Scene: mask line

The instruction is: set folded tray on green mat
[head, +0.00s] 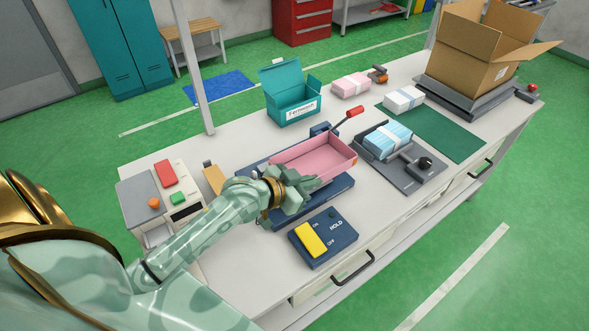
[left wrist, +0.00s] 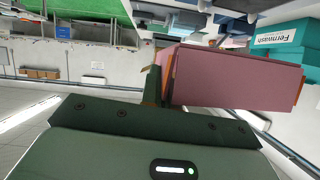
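The pink folded tray (head: 318,160), open at the top, is at the blue fixture (head: 335,187) in the middle of the bench; I cannot tell whether it rests there or is slightly raised. My left gripper (head: 300,186) is at the tray's near left corner. In the left wrist view one finger (left wrist: 153,86) stands close against the edge of the pink tray (left wrist: 235,76). The other finger is hidden, so its grip is unclear. The dark green mat (head: 452,134) lies flat and bare at the bench's right. My right gripper is not in view.
A grey fixture with a blue mask bundle (head: 388,139) stands between tray and mat. A white bundle (head: 404,99) lies by the mat's far left edge. Behind are a teal box (head: 290,100) and a cardboard box (head: 465,55).

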